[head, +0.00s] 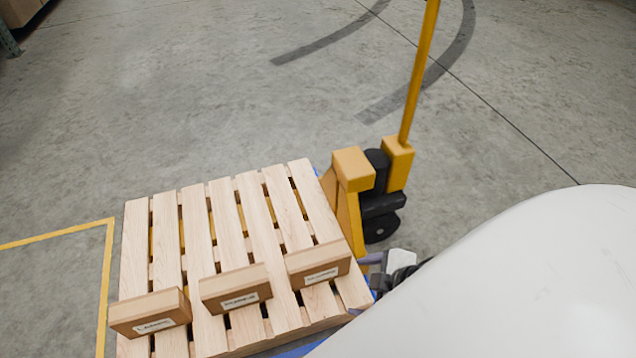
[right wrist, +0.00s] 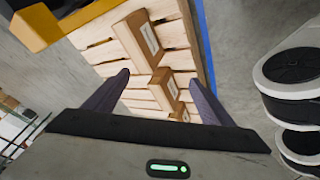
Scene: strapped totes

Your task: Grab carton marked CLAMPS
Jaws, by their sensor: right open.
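Three brown cartons stand in a slanting row along the near side of a wooden pallet: a left carton (head: 150,311), a middle carton (head: 236,288) and a right carton (head: 318,264). Each has a white label facing me, but the print is too small to read surely, so I cannot tell which says CLAMPS. My right gripper (head: 362,284) is open and empty, just right of the right carton at the pallet's right edge. In the right wrist view the cartons show beyond and between the open fingers (right wrist: 158,78). My left gripper is out of view.
The slatted pallet (head: 170,228) is bare behind the cartons. A yellow pallet jack (head: 352,170) with a tall handle stands at its right end, close to my right gripper. A yellow floor line (head: 106,270) runs on the left. The grey floor behind is clear.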

